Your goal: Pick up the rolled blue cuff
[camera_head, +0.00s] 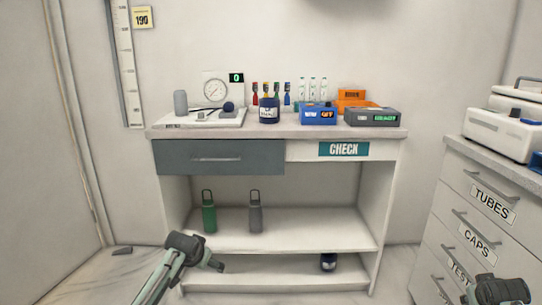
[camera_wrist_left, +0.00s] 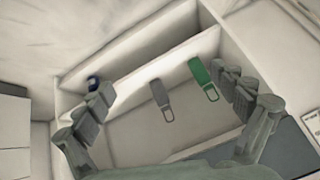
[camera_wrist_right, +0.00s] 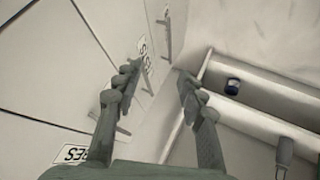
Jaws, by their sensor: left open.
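A small dark blue roll with a pale band, which looks like the rolled blue cuff (camera_head: 328,262), lies on the bottom shelf of the desk, right of its middle. It also shows in the left wrist view (camera_wrist_left: 93,83) and in the right wrist view (camera_wrist_right: 232,86). My left gripper (camera_head: 212,262) is open and empty in front of the desk's lower left part, well left of the cuff. Its fingers are spread wide in the left wrist view (camera_wrist_left: 165,92). My right gripper (camera_wrist_right: 160,82) is open and empty beside the drawer cabinet, apart from the cuff.
The desk top (camera_head: 300,131) holds a gauge, a dark blue jar and several boxes. A labelled drawer cabinet (camera_head: 478,222) stands at the right. The bottom shelf is clear around the cuff.

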